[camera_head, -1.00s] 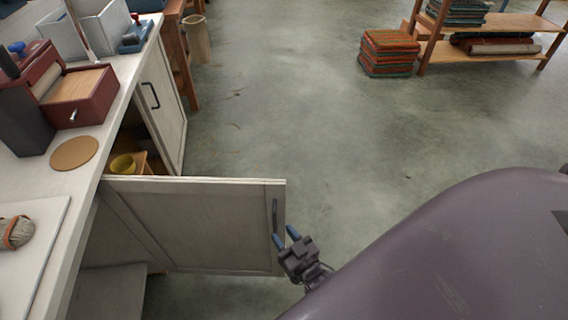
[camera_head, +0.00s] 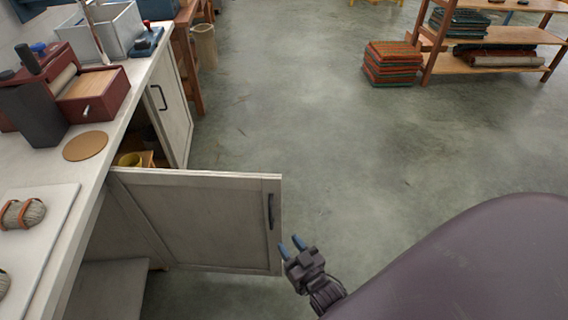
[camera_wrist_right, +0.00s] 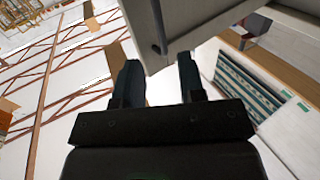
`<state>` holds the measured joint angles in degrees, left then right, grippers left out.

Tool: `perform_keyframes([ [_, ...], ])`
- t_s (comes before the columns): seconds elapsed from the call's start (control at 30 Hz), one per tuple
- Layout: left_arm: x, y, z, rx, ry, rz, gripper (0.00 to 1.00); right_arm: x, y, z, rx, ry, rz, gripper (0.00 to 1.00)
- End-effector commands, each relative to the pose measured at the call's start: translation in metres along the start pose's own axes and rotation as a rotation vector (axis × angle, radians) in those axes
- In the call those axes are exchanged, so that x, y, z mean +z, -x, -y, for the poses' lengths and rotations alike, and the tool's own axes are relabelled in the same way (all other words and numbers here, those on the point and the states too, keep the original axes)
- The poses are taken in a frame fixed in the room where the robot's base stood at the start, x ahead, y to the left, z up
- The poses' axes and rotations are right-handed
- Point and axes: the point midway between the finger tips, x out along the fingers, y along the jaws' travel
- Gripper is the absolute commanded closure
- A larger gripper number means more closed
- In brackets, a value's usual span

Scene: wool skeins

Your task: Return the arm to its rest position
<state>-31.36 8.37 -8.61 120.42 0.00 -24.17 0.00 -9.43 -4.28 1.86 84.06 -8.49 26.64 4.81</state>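My right gripper (camera_head: 292,246) is open and empty, just right of the open cabinet door (camera_head: 205,222) and below its dark handle (camera_head: 270,211). In the right wrist view my two dark fingers (camera_wrist_right: 160,82) stand apart with nothing between them. The door's pale panel and dark handle (camera_wrist_right: 158,28) show beyond the fingertips. A large purple-grey curved part of my own body fills the lower right of the head view. My left gripper is not in view.
The white counter (camera_head: 40,165) runs along the left with a red box (camera_head: 98,98), a cork disc (camera_head: 85,146) and a wool skein (camera_head: 22,214). A yellow cup (camera_head: 130,160) sits inside the cabinet. The floor (camera_head: 330,110) ahead is clear, up to a wooden shelf (camera_head: 490,68).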

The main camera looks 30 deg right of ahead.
Motion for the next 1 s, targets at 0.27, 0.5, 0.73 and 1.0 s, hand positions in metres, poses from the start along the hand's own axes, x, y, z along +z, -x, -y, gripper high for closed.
perform_keyframes([
  [0.27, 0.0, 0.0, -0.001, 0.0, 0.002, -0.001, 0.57, 0.001, 0.0, 0.0, 0.001, 0.004, 0.009, 0.63],
  [0.5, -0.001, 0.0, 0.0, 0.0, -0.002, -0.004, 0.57, 0.004, -0.01, -0.003, 0.018, 0.01, 0.164, 0.63],
  [0.73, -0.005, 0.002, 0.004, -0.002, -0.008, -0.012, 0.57, -0.036, 0.01, -0.015, -0.002, 0.044, 0.371, 0.63],
  [1.0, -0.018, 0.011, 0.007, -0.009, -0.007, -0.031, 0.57, -0.086, 0.095, -0.023, -0.064, 0.089, 0.549, 0.63],
])
